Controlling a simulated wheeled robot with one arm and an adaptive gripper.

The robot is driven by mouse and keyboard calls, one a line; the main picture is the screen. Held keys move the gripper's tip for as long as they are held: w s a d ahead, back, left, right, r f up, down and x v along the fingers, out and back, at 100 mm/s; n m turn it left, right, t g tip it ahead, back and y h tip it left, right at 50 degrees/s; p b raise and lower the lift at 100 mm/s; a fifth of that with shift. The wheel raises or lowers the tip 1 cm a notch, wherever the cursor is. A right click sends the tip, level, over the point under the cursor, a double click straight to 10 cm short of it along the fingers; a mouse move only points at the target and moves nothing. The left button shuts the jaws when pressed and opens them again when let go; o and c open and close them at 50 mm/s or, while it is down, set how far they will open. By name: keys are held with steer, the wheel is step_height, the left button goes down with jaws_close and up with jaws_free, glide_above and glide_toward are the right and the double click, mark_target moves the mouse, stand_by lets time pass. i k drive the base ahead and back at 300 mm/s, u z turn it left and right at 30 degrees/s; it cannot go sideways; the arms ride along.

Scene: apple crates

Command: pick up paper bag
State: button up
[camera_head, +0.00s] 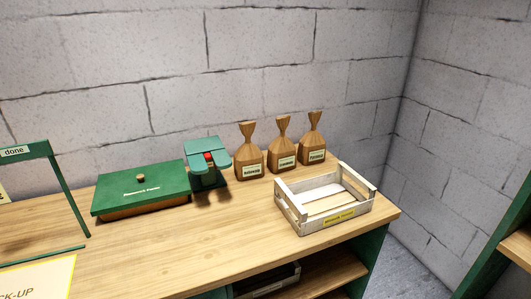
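Three brown paper bags with twisted tops stand upright in a row at the back of the wooden counter. The left paper bag (248,158), the middle paper bag (281,149) and the right paper bag (312,145) each carry a pale label on the front. The writing on the labels is too small to read surely. The lower part of the right bag is close behind the crate's back edge. My gripper is not in view.
An empty pale wooden crate (337,217) with a yellow label stands in front of the bags. Left of them are a teal stand (208,170) with a red part and a green-lidded box (143,188). A green "done" frame (69,197) stands far left. The counter's front middle (190,238) is clear.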

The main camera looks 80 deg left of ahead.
mark_target(281, 155)
steer(key=u, duration=2.65)
